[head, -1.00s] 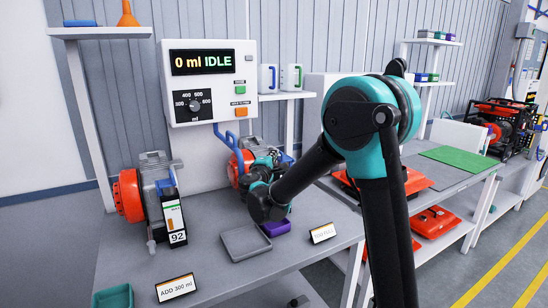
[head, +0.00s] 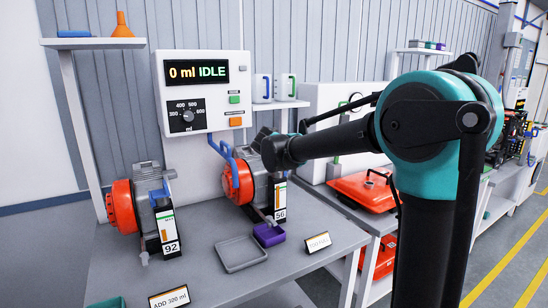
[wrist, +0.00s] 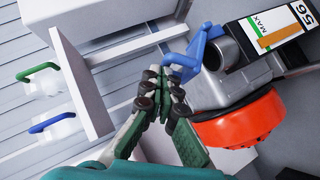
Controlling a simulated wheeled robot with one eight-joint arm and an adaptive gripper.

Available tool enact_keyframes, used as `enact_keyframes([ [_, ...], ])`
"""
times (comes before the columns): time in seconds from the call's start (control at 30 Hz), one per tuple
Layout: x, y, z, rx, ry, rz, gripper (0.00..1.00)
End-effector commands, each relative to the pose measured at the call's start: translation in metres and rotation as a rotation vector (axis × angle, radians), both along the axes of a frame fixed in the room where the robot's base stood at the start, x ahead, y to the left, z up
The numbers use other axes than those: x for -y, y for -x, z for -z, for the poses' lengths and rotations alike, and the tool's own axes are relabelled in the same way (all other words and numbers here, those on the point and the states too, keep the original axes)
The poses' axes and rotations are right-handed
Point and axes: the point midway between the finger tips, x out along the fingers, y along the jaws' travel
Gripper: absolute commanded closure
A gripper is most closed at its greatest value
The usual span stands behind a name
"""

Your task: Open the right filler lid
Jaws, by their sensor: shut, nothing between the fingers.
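The right machine, with an orange-red round housing (head: 236,182), stands below the dispenser panel with a gauge marked 56 (head: 280,200). In the wrist view its orange-red housing (wrist: 240,118) and gauge (wrist: 270,30) show at the right. A blue bent piece (wrist: 192,55) reaches beside a dark round neck (wrist: 228,52) on its grey body; I cannot tell whether the lid is open. My gripper (wrist: 165,80) is shut and empty, with its fingertips close to the blue piece's end; contact is unclear. In the head view my arm hides the gripper and part of the machine.
The left machine (head: 122,205) has a gauge marked 92. A grey tray (head: 240,262) and purple box (head: 268,234) lie in front. The dispenser panel (head: 205,90) reads 0 ml IDLE. Shelf jugs show in the wrist view (wrist: 55,125).

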Motion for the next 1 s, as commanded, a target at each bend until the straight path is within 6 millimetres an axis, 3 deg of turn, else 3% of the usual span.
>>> enact_keyframes([
  [0.7,0.051,-0.034,-0.007,-0.37,-0.55,0.004,1.0],
  [1.0,0.061,-0.041,-0.001,-0.455,-0.675,0.0,1.0],
])
